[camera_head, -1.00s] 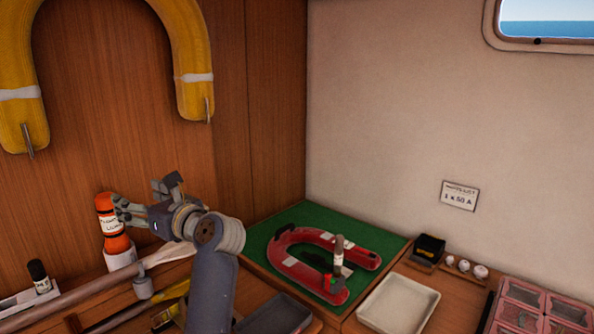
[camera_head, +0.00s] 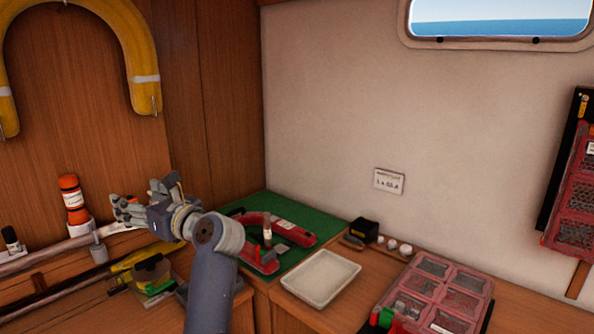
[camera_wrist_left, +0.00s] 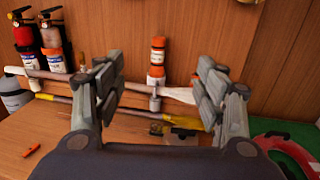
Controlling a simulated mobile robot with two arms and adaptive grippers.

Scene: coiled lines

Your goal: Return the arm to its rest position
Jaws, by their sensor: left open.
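My left gripper (camera_head: 145,200) is at the left of the head view, raised above the wooden bench, with its arm coming up from the bottom. In the left wrist view its two fingers (camera_wrist_left: 158,92) stand wide apart with nothing between them. Beyond the gap are an orange canister (camera_wrist_left: 157,50) and a white-bladed paddle (camera_wrist_left: 178,94). In the head view the canister (camera_head: 71,197) stands to the left of the gripper, apart from it. My right gripper does not show.
A red horseshoe-shaped item (camera_head: 300,232) lies on a green mat (camera_head: 270,201), partly behind my arm. A white tray (camera_head: 320,278) and a red compartment box (camera_head: 435,292) are to the right. A yellow horseshoe buoy (camera_head: 145,60) hangs on the wall.

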